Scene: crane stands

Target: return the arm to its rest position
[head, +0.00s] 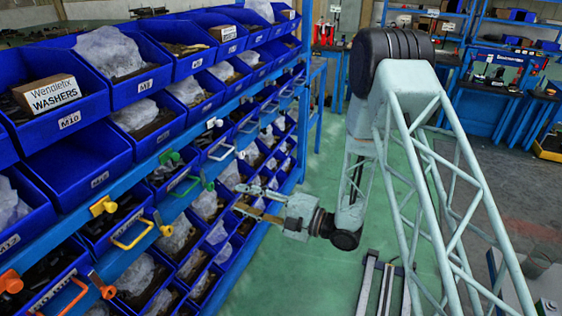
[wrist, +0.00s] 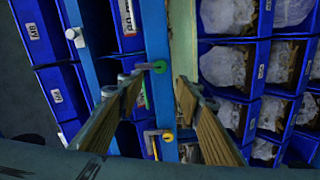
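My gripper (head: 243,200) reaches left from the end of my pale green arm in the head view. It is level with the lower rows of blue bins, and I cannot tell how far it is from them. In the wrist view my gripper (wrist: 159,78) has its two wooden-looking finger pads spread apart. Nothing is held between them.
A blue rack of bins (head: 82,145) fills the left, with coloured handles such as a yellow one (head: 133,234) jutting out. A box of washers (head: 47,95) sits in an upper bin. Green floor (head: 305,265) is clear beside the rack. Workbenches (head: 490,95) stand at the back right.

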